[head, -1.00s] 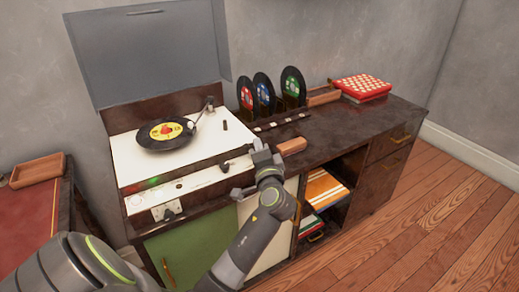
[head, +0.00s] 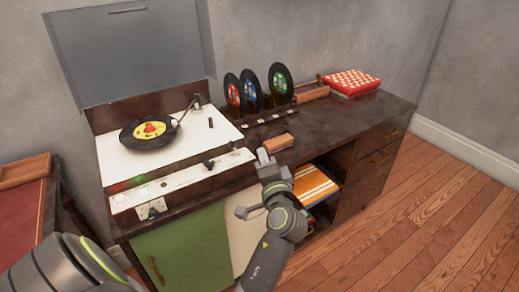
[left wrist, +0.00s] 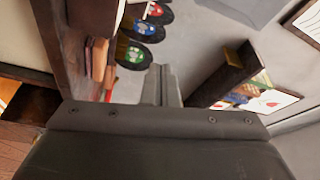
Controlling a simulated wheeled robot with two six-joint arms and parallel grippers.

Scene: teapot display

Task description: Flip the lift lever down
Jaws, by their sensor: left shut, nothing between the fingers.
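The record player has a white deck (head: 115,148) with a black record with a yellow label (head: 151,129) on its platter. The tonearm (head: 187,109) reaches over the record's edge. A small dark upright lever (head: 211,122) stands on the deck right of the tonearm; I cannot tell its exact position. My left gripper (head: 263,155) is shut and empty, in front of the cabinet's top edge, right of the player and close to a small brown block (head: 278,143). Its fingers (left wrist: 162,85) show together in the left wrist view. My right gripper is out of view.
The player's grey lid (head: 130,50) is raised. Several upright records (head: 278,80) stand behind the block, with a red-and-white box (head: 350,82) farther right. Small knobs (head: 209,164) sit on the player's front strip. The cabinet top (head: 340,117) at right is clear.

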